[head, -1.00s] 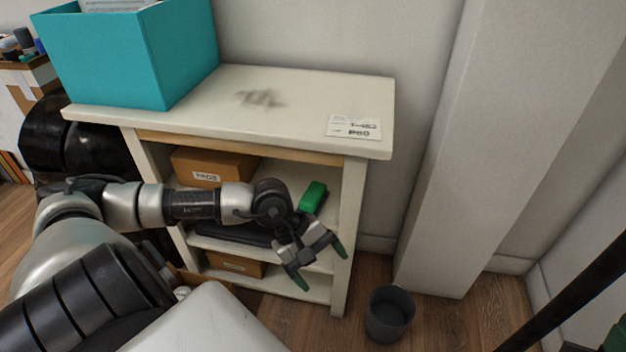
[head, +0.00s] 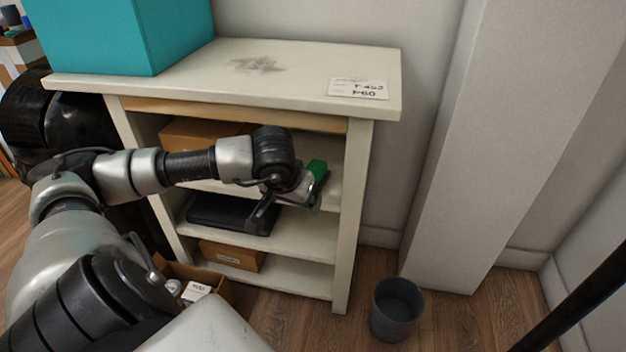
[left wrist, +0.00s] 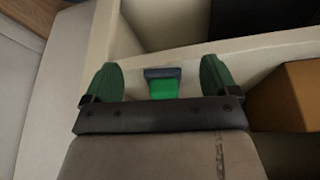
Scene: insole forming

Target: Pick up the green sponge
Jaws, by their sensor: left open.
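The green sponge (head: 317,170) is on the upper shelf of the cream shelf unit, near its right side, partly hidden behind my left gripper in the head view. In the left wrist view the sponge (left wrist: 163,88) is green with a dark blue-grey strip along one end. My left gripper (head: 290,212) is open, with its two green fingers apart. In the left wrist view the sponge shows between the fingertips of the gripper (left wrist: 163,76), with space on both sides. My right gripper is not in view.
The shelf unit (head: 352,225) has a right side post close to the gripper. Brown boxes (head: 232,255) and a black case (head: 228,213) sit on the shelves. A teal bin (head: 110,40) stands on top. A grey waste bin (head: 397,310) is on the floor.

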